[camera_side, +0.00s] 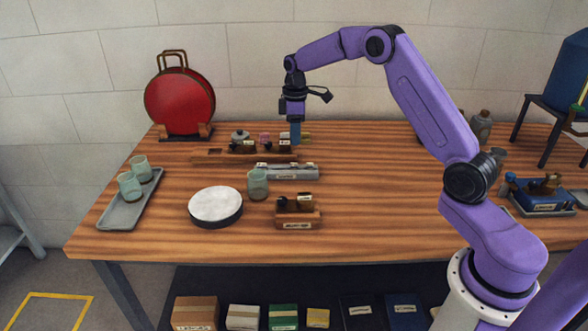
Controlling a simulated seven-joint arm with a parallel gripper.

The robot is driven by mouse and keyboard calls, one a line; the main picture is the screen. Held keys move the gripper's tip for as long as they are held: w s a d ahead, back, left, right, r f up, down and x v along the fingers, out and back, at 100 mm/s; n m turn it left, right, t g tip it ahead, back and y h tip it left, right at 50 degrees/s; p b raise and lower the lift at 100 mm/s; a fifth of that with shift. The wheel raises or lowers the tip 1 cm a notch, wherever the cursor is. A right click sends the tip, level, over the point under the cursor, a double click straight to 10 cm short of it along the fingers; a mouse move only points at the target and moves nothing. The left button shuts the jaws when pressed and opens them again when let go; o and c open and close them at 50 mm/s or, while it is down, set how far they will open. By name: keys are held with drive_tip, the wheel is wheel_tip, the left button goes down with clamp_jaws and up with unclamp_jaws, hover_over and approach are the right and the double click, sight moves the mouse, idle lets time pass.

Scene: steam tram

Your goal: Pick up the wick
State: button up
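My gripper (295,137) points straight down over the back middle of the table. Its fingertips are close to a group of small items by a wooden rack (212,156). The fingers show as one narrow blue-grey shape, so I cannot tell whether they are open or shut, or whether anything is between them. I cannot pick out the wick for certain; the items by the fingertips are too small to identify, and some are partly hidden.
A grey labelled tray (287,173), a wooden block with dark fittings (298,212), a green cup (257,184) and a round white-topped tin (215,205) stand in front. A grey tray (117,216) with two cups is left. A red disc (180,100) stands behind.

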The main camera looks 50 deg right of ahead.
sight(294, 168)
wheel_tip(294, 168, down, 10)
drive_tip(key=shift+d, duration=0.15)
clamp_jaws()
idle(0.4)
